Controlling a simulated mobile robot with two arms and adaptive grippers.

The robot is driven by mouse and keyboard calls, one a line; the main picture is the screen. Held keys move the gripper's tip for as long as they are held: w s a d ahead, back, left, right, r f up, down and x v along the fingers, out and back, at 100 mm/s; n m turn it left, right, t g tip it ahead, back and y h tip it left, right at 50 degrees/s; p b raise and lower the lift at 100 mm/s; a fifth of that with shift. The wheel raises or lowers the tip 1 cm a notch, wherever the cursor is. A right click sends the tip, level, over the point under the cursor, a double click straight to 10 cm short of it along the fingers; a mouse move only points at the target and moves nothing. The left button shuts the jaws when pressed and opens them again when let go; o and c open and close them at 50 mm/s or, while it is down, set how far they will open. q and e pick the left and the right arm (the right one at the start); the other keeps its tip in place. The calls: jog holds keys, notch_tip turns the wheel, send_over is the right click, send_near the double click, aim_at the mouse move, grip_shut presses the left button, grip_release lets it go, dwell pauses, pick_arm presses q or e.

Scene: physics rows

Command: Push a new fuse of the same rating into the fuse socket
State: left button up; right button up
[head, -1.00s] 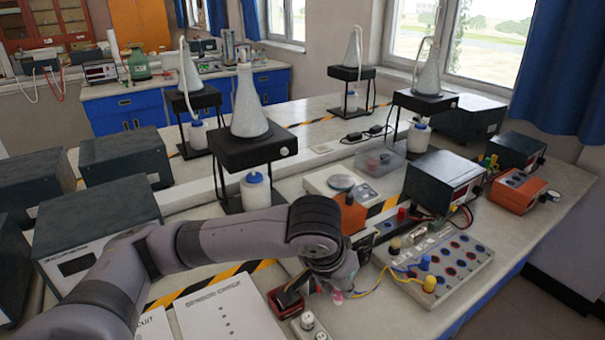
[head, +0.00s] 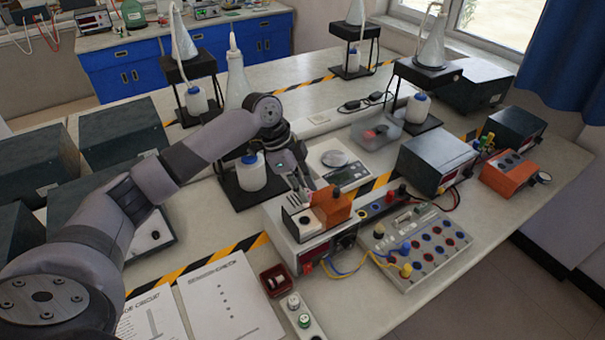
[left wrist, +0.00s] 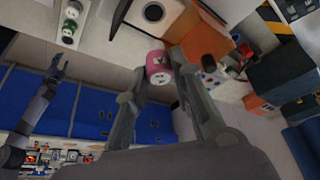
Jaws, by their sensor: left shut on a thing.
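My left gripper (head: 300,190) is above the white socket block (head: 302,223) on the grey instrument. In the left wrist view, the left gripper (left wrist: 160,84) is shut on a pink-banded fuse (left wrist: 158,66), with its pale end face showing. The socket block in that view (left wrist: 153,12) has a round opening in its face; the fuse is apart from it. In the head view the fuse is too small to make out between the fingers. My right gripper (left wrist: 57,66) appears small at the left of the wrist view, its fingers apart and empty.
A strip with green- and white-topped fuses (head: 304,320) and a red tray (head: 267,283) with a pale piece lie in front. An orange block (head: 331,206) stands right beside the socket block. A terminal board (head: 424,244) and wires lie to the right.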

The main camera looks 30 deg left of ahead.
pick_arm(q)
jog(key=shift+a+r, duration=0.15)
jog(key=shift+f+b, duration=0.85)
jog(key=shift+b, duration=0.05)
notch_tip(320, 180, down, 3)
jog(key=b, duration=0.3)
jog(key=shift+f+m, duration=0.1)
jog(key=shift+m, duration=0.2)
jog(key=shift+f, duration=0.7)
pick_arm(e)
jog(key=shift+a+f, duration=0.2)
jog(key=shift+f, duration=2.15)
jog(key=shift+d+r, duration=0.2)
jog(key=shift+r, duration=0.15)
pick_arm(q)
jog(key=shift+f+p, duration=0.1)
jog(key=shift+p, duration=0.45)
pick_arm(e)
jog(key=shift+r, duration=0.4)
jog(key=shift+a, duration=0.15)
pick_arm(q)
jog(key=shift+f, duration=0.4)
